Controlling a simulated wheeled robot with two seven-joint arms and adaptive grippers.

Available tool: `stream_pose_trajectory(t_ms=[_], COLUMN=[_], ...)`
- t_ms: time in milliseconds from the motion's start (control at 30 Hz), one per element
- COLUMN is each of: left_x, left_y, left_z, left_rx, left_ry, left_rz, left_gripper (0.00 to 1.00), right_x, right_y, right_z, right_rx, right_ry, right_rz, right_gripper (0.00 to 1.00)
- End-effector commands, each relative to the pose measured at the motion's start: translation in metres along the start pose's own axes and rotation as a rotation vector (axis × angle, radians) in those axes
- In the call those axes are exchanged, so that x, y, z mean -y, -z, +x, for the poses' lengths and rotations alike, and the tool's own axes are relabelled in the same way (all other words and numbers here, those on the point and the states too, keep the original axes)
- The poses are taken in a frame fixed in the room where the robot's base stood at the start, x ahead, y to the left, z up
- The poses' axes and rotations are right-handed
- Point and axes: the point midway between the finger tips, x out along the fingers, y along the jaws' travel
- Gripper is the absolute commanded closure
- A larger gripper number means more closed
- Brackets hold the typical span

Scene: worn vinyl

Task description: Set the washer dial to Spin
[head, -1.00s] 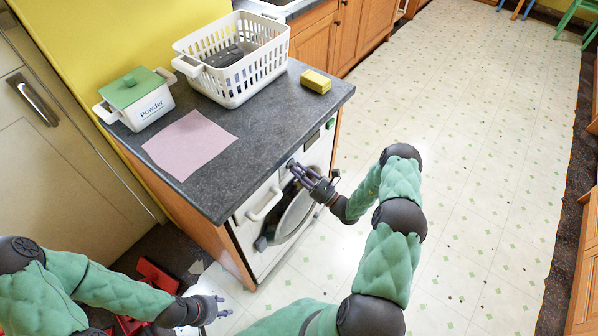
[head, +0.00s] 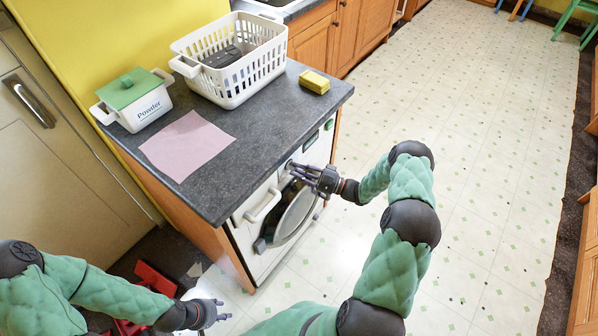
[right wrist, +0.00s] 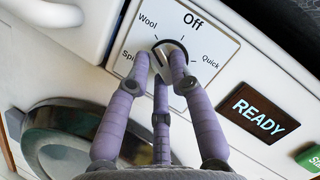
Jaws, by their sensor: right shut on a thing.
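The washer (head: 243,238) stands under the dark counter, its front facing right. Its dial (right wrist: 166,50) is in the right wrist view, on a white plate with Off at the top, Wool and Spin on the left and Quick on the right. My right gripper (right wrist: 165,62) is shut on the dial, with purple fingers around it. The fingers hide much of the dial and part of the word Spin, and I cannot tell where its pointer stands. In the head view, my right gripper (head: 294,172) reaches the panel from the right. My left gripper (head: 216,311) is open and empty, low at the left.
A READY display (right wrist: 260,114) and a green start button (right wrist: 310,158) sit right of the dial. The drawer handle (head: 264,206) and round door (head: 297,212) are close by. A white basket (head: 232,88), powder box (head: 146,108), pink cloth (head: 187,146) and yellow sponge (head: 314,82) lie on the counter.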

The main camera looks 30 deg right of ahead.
Motion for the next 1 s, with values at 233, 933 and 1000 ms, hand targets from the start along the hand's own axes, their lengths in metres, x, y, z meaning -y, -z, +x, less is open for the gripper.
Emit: stream_pose_trajectory(t_ms=[233,933,1000], left_x=[-0.0001,0.0023,0.0027], left_y=[0.0000,0.0002,0.0002], left_z=[-0.0004,0.0064,0.0076], left_rx=[0.000,0.000,0.000], left_ry=[0.000,0.000,0.000], left_rz=[0.000,0.000,0.000], left_gripper=[0.60,0.60,0.60], right_x=[0.0057,0.0055,0.0051], right_y=[-0.0007,-0.0004,-0.0004], right_z=[0.0023,0.0023,0.0022], right_rx=[0.007,0.007,0.007], right_ry=[-0.085,-0.321,-0.338], right_rz=[-0.223,-0.788,-0.827], right_gripper=[1.00,1.00,1.00])
